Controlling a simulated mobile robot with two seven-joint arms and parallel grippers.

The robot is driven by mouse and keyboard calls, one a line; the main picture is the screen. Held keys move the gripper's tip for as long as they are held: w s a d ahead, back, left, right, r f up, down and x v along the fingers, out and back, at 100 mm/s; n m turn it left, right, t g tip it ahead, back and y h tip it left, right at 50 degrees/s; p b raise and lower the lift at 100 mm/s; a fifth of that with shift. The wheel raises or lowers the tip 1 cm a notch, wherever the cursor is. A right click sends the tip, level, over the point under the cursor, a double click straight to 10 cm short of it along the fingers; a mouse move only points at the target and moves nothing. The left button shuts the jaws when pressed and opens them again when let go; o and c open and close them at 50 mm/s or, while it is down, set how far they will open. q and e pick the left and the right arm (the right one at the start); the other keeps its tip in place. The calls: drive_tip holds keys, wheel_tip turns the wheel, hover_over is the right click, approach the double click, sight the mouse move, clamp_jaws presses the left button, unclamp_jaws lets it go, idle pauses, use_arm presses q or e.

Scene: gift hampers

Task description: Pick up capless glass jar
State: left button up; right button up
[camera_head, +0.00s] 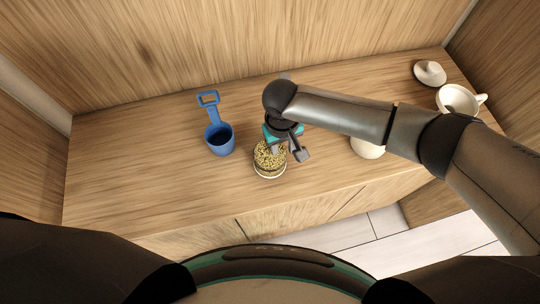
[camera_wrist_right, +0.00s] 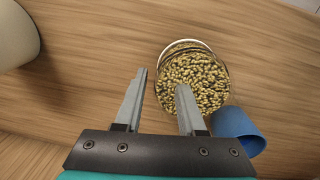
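The capless glass jar (camera_head: 269,163), filled with small yellow-green pieces, stands upright on the wooden counter. It also shows in the right wrist view (camera_wrist_right: 200,82), with its open top facing the camera. My right gripper (camera_head: 286,153) is over the counter just beside the jar. In the right wrist view its two fingers (camera_wrist_right: 162,80) are apart with bare counter between them. The right finger's tip overlaps the jar's edge in the picture; whether it touches cannot be told. My left gripper is out of view.
A blue scoop (camera_head: 219,138) lies left of the jar. A cream container (camera_head: 367,148) is partly hidden under my right arm. A white cup (camera_head: 457,99) and a white lid (camera_head: 429,73) are at the far right. The counter's left side is clear; a wooden wall stands behind.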

clamp_jaws()
idle(0.3)
idle(1.1)
